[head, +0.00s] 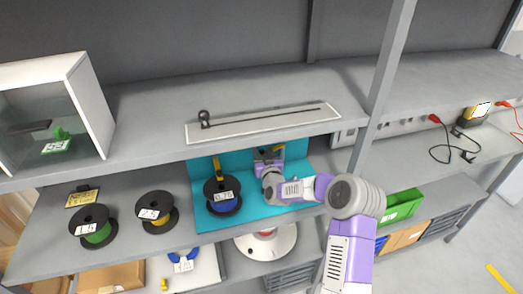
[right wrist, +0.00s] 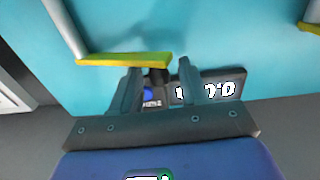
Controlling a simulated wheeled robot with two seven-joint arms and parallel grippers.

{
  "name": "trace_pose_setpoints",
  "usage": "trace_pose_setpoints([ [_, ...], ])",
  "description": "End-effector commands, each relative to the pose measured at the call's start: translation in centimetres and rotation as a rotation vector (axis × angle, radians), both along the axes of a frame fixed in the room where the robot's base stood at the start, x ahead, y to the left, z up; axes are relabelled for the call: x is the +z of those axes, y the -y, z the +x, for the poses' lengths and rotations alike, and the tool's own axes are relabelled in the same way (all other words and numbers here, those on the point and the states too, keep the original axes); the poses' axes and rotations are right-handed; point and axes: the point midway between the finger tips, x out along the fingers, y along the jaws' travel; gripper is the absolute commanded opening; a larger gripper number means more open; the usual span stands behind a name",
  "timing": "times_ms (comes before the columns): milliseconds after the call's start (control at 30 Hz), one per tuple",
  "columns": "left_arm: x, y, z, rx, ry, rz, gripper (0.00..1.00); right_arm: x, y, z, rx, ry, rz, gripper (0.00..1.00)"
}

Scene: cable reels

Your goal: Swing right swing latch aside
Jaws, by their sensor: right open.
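The right swing latch (head: 279,148) is a small yellow bar on the cyan panel, partly hidden behind my right gripper in the head view. In the right wrist view the latch (right wrist: 122,59) lies across, just beyond the fingertips. My right gripper (right wrist: 158,72) is open, its two fingers apart near the free end of the bar; I cannot tell whether they touch it. In the head view the right gripper (head: 263,154) is right of the blue reel (head: 222,206). The left swing latch (head: 217,168) stands upright above that reel. My left gripper is not in view.
A green reel (head: 97,238) and a yellow reel (head: 158,226) stand left on the same shelf. The upper shelf (head: 150,105) overhangs the cyan panel (head: 204,172). A white round base (head: 284,243) is below, and a green bin (head: 402,206) is to the right.

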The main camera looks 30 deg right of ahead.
Motion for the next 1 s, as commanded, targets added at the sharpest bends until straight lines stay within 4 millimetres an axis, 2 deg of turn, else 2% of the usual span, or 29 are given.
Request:
trace_pose_setpoints([
  [167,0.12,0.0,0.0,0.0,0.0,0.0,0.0,-0.01,0.28,0.96,0.0,-0.001,0.0,0.45],
  [433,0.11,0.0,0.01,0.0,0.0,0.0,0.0,-0.04,0.32,1.07,0.0,-0.001,-0.001,0.45],
  [467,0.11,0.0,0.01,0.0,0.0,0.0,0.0,-0.04,0.32,1.07,0.0,-0.001,0.0,0.43],
  [733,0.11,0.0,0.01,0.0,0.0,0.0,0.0,-0.03,0.33,1.05,0.0,-0.001,-0.001,0.02],
  [1000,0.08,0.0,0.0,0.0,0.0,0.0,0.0,-0.04,0.31,1.05,0.001,-0.001,-0.001,0.0],
])
